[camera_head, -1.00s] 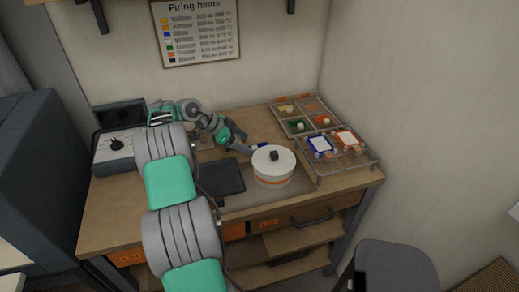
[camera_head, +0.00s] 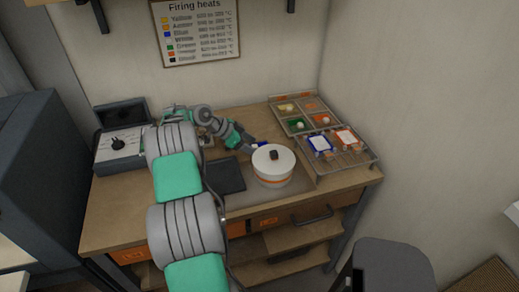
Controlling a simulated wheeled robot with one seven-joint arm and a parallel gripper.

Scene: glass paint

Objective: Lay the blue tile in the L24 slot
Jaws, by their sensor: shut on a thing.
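My gripper (camera_head: 254,147) is low over the back middle of the bench, just behind and left of a round white pot. It is shut on a small blue piece, the blue tile (camera_head: 262,143), of which only a thin blue and white part shows. The pot hides what lies below it.
The white lidded pot (camera_head: 273,168) with an orange band stands close to my gripper. A dark flat plate (camera_head: 224,176) lies left of it. A divided tray (camera_head: 290,107) with coloured lumps is at the back right. A grey control box (camera_head: 118,148) stands at the left.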

